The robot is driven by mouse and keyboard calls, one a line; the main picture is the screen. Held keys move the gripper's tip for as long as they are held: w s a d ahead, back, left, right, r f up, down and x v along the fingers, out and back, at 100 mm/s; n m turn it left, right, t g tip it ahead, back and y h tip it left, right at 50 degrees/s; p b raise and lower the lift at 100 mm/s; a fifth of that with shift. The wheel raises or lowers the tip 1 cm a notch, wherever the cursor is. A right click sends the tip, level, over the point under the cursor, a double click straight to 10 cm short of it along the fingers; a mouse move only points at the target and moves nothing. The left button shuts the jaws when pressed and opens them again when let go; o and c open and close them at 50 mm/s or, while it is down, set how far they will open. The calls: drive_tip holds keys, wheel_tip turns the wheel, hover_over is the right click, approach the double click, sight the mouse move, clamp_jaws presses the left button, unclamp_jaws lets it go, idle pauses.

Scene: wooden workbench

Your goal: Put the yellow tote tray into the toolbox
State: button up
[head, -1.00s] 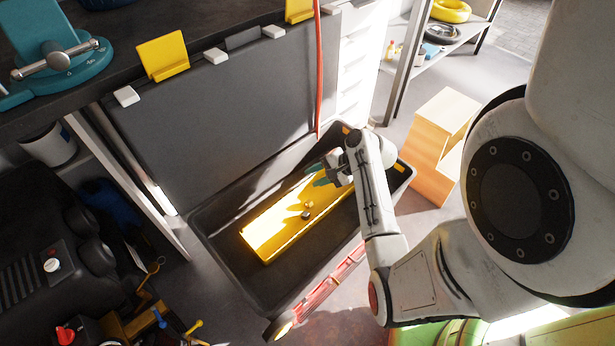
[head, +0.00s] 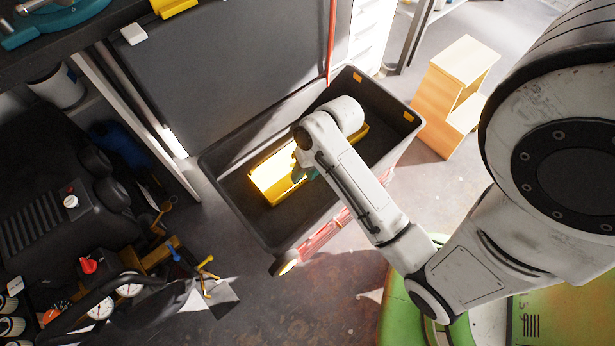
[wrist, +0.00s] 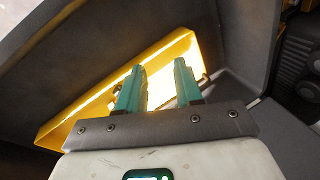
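The yellow tote tray (head: 268,182) lies inside a large dark open box (head: 236,213) on the floor. I cannot tell whether this box is the toolbox; no other clear toolbox shows. My arm hides the middle of the tray in the head view. In the wrist view the tray (wrist: 75,117) lies beyond my fingers, its inside washed out by light. My gripper (wrist: 159,68) has two teal fingers standing apart, with nothing seen held between them. In the head view my gripper (head: 304,173) is over the tray. Contact with it cannot be told.
A dark workbench (head: 60,42) and a grey panel (head: 215,80) stand behind the box. A wooden step stool (head: 455,95) is at the right. Black equipment (head: 45,215) crowds the left. A red-and-white bar (head: 325,232) lies along the box's front. Bare floor (head: 330,300) shows in front.

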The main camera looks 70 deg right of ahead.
drive_tip(key=s+a+r+n+g+h, duration=0.2)
drive_tip(key=s+a+r+n, duration=0.1)
drive_tip(key=a+n, duration=0.6)
drive_tip(key=shift+s+a, duration=0.25)
drive_tip(key=shift+a, duration=0.05)
drive_tip(key=shift+r, duration=0.1)
idle(0.6)
